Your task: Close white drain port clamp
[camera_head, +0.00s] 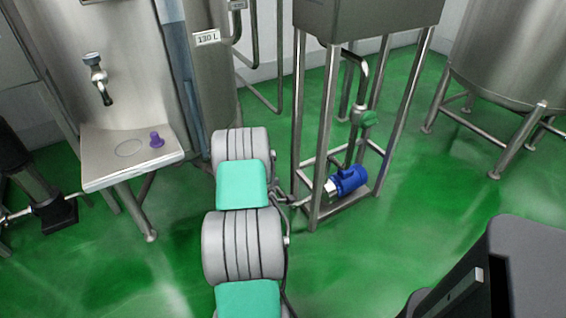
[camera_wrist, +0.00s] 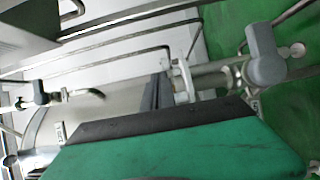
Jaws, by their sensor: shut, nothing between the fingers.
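In the wrist view, a pale, upright clamp-like part (camera_wrist: 182,82) sits on a steel pipe right of centre. It looks like the white drain port clamp, but it is small and partly hidden, so I cannot tell whether it is open or closed. My gripper (camera_wrist: 159,84) shows as dark fingers, shut and empty, just left of this part. I cannot tell whether they touch it. My gripper's green and black body covers the lower middle of this view. In the head view, the gripper and clamp cannot be made out; my arm stands in front.
In the head view, a steel frame with a blue pump (camera_head: 348,180) stands right of my arm, a sink (camera_head: 130,155) left. Green floor (camera_head: 420,190) is open at right.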

